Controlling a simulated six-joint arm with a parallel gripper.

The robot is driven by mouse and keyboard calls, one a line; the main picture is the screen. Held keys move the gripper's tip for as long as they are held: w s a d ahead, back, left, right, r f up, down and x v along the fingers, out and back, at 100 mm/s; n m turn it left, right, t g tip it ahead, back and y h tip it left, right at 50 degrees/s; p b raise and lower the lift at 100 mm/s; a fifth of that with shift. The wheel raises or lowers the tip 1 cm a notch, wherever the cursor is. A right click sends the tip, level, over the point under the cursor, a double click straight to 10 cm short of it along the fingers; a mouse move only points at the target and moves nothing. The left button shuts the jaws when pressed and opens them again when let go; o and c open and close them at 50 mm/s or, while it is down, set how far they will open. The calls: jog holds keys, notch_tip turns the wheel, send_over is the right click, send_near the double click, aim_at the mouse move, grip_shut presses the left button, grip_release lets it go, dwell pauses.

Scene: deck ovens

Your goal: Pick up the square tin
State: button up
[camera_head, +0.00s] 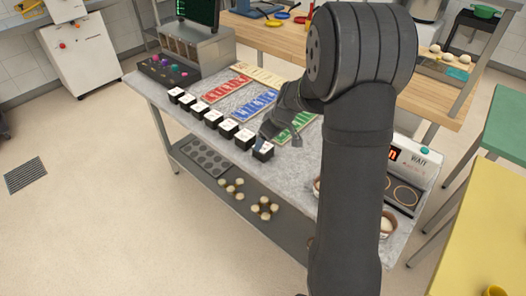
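My gripper (279,139) is small and dark in this view, partly behind my own arm. It hangs low over the table, at the near right end of a row of small black square boxes with white labelled tops. The end box (264,152) is right beside or under the gripper. I cannot tell whether they touch, or whether the fingers are open or shut. Another box (244,138) stands just to its left, and several more run up to the far left. No thing is clearly recognisable as the square tin; these boxes may be square tins.
The grey table (290,185) carries red (222,89), blue (257,104) and green (297,128) panels behind the row. A dark muffin tray (203,157) and several round pieces lie on the lower shelf (285,229).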

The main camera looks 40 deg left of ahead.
aim_at(263, 147)
jog(key=shift+x, duration=3.65)
jog(key=shift+w+r, duration=0.1)
jog(key=c, duration=1.2)
jog(key=shift+r, duration=0.1)
jog(key=shift+a+r, duration=0.1)
jog(key=shift+r, duration=0.45)
notch_tip(263, 147, up, 3)
jog(key=shift+f, duration=0.1)
jog(key=w+d+r, duration=0.1)
jog(key=d+r, duration=0.1)
jog(key=d, duration=0.1)
jog(key=w+d+r, duration=0.1)
jog(key=d+r, duration=0.1)
jog(key=d, duration=0.2)
jog(key=w+d+r, duration=0.2)
jog(key=d+r, duration=0.1)
jog(key=d, duration=0.1)
